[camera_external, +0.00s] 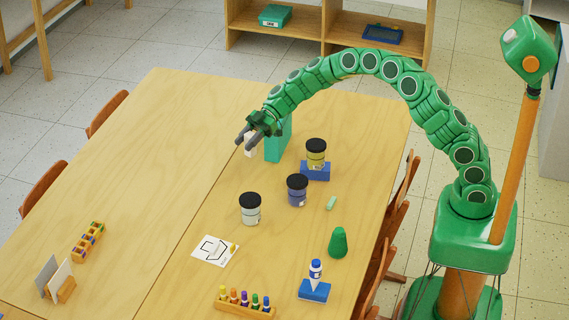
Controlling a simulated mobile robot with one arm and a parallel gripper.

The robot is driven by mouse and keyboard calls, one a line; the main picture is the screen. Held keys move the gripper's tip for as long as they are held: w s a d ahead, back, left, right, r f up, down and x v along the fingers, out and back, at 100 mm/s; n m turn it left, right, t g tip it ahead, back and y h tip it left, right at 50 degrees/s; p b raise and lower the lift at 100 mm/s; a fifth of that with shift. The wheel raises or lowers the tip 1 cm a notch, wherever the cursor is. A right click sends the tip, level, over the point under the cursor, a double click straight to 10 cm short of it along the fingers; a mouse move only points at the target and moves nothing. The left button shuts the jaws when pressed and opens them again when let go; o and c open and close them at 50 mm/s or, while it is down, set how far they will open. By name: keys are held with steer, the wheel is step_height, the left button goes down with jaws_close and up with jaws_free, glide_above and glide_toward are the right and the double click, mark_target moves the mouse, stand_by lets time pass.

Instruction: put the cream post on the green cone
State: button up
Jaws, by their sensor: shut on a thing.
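The cream post (250,149) is a small pale block at the far part of the table, partly hidden by my gripper (246,138). My gripper reaches it from above and is shut on it. I cannot tell whether the post touches the tabletop. The green cone (339,243) stands upright near the table's right edge, well to the right of and nearer than my gripper. Its top is bare.
A teal block (278,143) stands just right of my gripper. Lidded jars (297,190), one on a blue block (315,171), stand between post and cone. A green stick (331,203) lies behind the cone; a glue bottle (315,271) stands in front. The table's left half is mostly clear.

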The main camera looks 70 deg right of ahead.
steer(key=s+f, duration=0.4)
steer(key=s, duration=0.4)
step_height(320, 180, up, 4)
steer(key=n+g+y, duration=0.1)
steer(key=n+g, duration=0.4)
steer(key=g, duration=0.1)
glide_above(338, 233)
steer(key=shift+f, duration=3.85)
steer(key=o, duration=1.1)
steer(key=shift+f, duration=0.1)
